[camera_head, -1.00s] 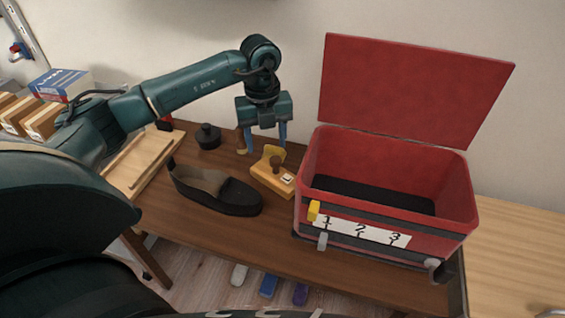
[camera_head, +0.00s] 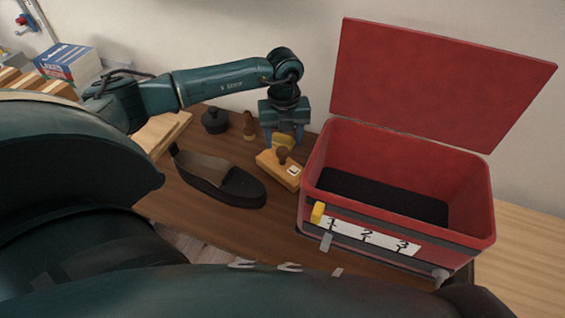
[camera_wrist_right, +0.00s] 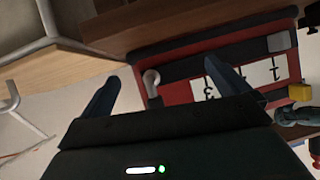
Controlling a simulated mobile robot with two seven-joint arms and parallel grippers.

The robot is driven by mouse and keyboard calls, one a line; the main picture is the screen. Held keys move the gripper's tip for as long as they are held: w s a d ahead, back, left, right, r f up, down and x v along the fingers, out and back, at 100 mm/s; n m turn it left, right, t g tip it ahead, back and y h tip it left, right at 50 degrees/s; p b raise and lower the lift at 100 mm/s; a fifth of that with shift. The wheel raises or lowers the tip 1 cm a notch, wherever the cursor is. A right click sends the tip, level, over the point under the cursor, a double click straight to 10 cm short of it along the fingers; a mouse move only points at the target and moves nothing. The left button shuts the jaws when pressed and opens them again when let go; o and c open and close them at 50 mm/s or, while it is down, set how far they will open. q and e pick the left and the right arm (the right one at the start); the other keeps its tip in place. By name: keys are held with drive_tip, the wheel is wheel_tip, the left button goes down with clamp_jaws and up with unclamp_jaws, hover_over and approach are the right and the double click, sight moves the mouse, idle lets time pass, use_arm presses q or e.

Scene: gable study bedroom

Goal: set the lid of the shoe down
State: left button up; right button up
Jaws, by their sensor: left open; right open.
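A dark shoe (camera_head: 220,182) with a tan inside lies on the brown table, and I see no separate lid on it. A red box (camera_head: 400,172) stands to its right, with its red lid (camera_head: 435,85) raised at the back and tilted backward. My left gripper (camera_head: 284,140) is open, pointing down behind a wooden block with a dark knob (camera_head: 280,168). A yellow piece (camera_head: 284,142) shows between its fingers; contact is unclear. My right gripper (camera_wrist_right: 162,70) is open and empty in the right wrist view, near the box's front with its number strip (camera_wrist_right: 240,80).
A black lidded pot (camera_head: 215,120) and a brown wooden piece (camera_head: 249,126) stand behind the shoe. A pale wooden surface (camera_head: 525,235) lies to the right.

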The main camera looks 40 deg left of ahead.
sight(282, 149)
use_arm(q)
wheel_tip(282, 149, down, 5)
drive_tip(key=shift+a+r, duration=0.1)
drive_tip(key=shift+a, duration=0.05)
drive_tip(key=shift+s, duration=0.1)
clamp_jaws()
idle(0.5)
